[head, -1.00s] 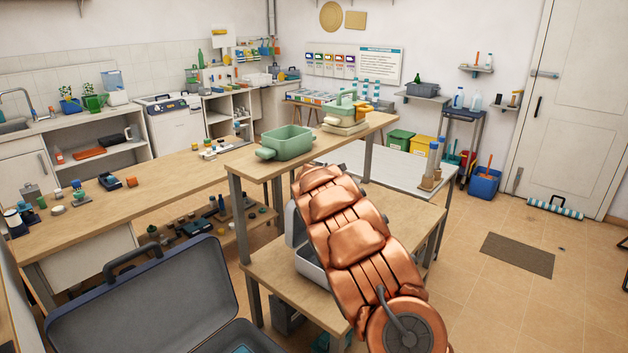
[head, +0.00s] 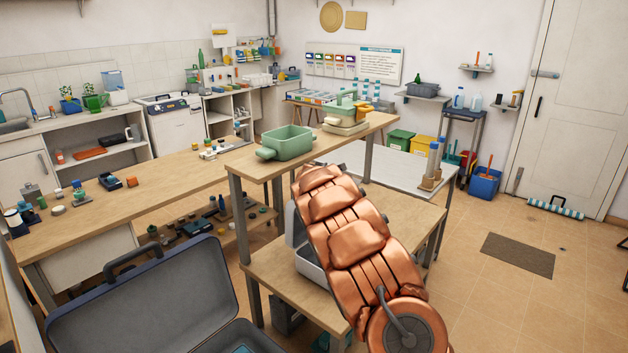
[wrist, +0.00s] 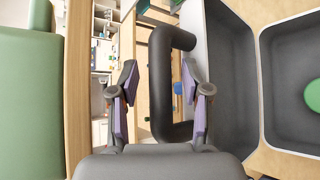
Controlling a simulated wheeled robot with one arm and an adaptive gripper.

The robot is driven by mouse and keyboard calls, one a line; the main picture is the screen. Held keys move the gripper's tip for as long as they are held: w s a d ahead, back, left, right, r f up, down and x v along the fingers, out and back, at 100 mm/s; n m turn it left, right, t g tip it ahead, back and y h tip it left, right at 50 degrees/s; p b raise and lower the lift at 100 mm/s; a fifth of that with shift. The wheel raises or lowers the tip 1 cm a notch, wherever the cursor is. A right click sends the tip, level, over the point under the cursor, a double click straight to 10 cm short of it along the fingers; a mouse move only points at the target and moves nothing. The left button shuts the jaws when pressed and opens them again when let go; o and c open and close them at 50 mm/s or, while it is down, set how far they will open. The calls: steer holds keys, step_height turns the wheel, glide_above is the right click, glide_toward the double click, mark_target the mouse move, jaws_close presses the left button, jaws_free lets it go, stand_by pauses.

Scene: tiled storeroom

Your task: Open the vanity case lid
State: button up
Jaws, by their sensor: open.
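A pale grey case, which I take to be the vanity case, stands on the lower wooden top in the head view, with its lid (head: 291,222) raised and its base (head: 309,264) partly hidden by my copper arm. In the wrist view its dark-lined lid (wrist: 228,65) and base (wrist: 290,40) lie spread apart, with a green round thing in the base. A black loop handle (wrist: 177,132) sticks out from the lid. My gripper (wrist: 160,77) is open, its two fingers on either side of the handle's outer bar. Whether they touch it is unclear. The head view hides my gripper.
A green box (head: 287,142) stands on the raised shelf (head: 240,158) above the case; a green surface (wrist: 32,90) is close on the left in the wrist view. A larger blue-grey case (head: 145,295) lies open at front left.

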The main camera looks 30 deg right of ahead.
steer(key=v, duration=1.2)
stand_by(0.3)
stand_by(0.5)
steer(key=s+a+r+m+g+h, duration=0.1)
steer(key=s+r+m+g, duration=0.15)
steer(key=s+m, duration=0.45)
steer(key=s+r+m+g+h, duration=0.1)
steer(key=s+r+m+g, duration=0.15)
steer(key=s, duration=0.85)
steer(key=s+a+f+m+g+y, duration=0.2)
steer(key=s+a+f+y, duration=0.1)
steer(key=s+a, duration=0.6)
steer(key=s+a+f+m+g+y, duration=0.2)
steer(key=s+a+f, duration=0.3)
steer(key=s+a, duration=0.5)
steer(key=s+a+f+m+g+y, duration=0.3)
steer(key=s+a, duration=0.7)
steer(key=s, duration=0.5)
steer(key=shift+s+a+f+g+y, duration=0.25)
steer(key=shift+s+f+g+y, duration=0.15)
steer(key=shift+f+y, duration=0.25)
steer(key=shift+d, duration=0.1)
